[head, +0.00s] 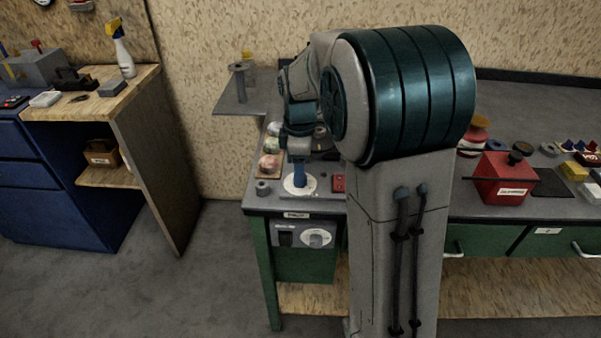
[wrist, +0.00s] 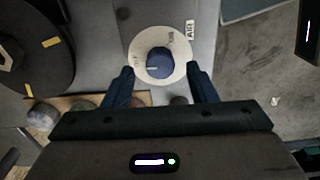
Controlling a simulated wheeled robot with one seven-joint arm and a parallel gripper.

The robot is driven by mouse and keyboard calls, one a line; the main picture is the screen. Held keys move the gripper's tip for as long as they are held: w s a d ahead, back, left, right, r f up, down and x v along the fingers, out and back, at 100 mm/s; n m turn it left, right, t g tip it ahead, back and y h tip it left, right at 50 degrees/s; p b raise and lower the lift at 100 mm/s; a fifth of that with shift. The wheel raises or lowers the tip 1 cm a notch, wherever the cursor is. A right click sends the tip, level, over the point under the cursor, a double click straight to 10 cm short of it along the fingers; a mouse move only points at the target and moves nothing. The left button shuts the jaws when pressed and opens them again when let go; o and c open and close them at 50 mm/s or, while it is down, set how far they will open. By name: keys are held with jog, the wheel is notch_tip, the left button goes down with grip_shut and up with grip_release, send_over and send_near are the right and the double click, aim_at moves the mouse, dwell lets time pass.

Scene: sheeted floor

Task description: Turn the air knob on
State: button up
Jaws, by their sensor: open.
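The air knob (wrist: 159,61) is a round blue knob in the middle of a white dial (wrist: 160,38), with an "AIR" label beside it in the wrist view. A short pale mark on the knob lies toward the dial's left side; the small dial lettering is hard to read. My gripper (wrist: 159,76) is open and empty. Its two dark blue fingers stand left and right of the knob, apart from it. In the head view my gripper (head: 299,176) is low over the white dial (head: 289,187) on the bench's left end, and hides the knob.
A dark round object (wrist: 35,45) with yellow marks stands left of the dial in the wrist view. Several rounded pieces lie on a wooden tray (head: 269,176). A red block (head: 338,184) is right of the dial. A front panel (head: 290,237) is below the bench edge.

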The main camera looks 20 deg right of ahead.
jog(key=shift+f, duration=0.95)
jog(key=shift+c, duration=0.3)
jog(key=c, duration=0.9)
